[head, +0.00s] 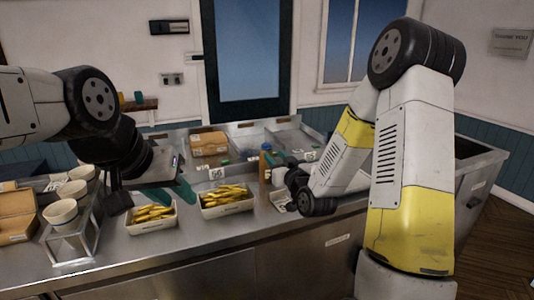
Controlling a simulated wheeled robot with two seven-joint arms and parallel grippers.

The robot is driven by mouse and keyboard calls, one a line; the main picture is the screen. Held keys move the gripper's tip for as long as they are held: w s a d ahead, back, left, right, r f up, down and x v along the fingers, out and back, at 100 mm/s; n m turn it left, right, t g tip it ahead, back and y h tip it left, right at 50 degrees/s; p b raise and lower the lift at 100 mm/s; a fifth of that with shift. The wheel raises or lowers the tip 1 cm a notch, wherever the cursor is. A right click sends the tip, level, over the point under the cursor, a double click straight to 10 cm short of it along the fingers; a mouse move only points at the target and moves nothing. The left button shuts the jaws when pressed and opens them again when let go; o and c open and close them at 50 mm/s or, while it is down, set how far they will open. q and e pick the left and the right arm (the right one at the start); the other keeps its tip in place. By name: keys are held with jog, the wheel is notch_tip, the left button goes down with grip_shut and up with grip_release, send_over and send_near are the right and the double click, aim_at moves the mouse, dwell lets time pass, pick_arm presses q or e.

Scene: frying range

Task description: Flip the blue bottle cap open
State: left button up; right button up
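An orange-brown bottle (265,169) stands towards the back of the steel counter, right of the middle. Its blue cap (266,147) is on top; whether the lid is open is too small to tell. My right gripper (277,158) is beside the bottle on its right, with a teal finger close to the cap. Its own arm hides part of it, and I cannot tell whether it touches the bottle. My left gripper (178,192) is over the counter at the left, well away from the bottle, with teal finger parts above a fries tray. Its finger gap is unclear.
Two trays of yellow fries, a left one (151,226) and a right one (226,209), stand at the front. A rack (75,238) with several white cups (61,212) is at the left. A cardboard box (209,144) lies behind. A white container (278,177) stands beside the bottle.

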aim_at(269, 150)
jog(key=shift+x, duration=2.2)
grip_shut()
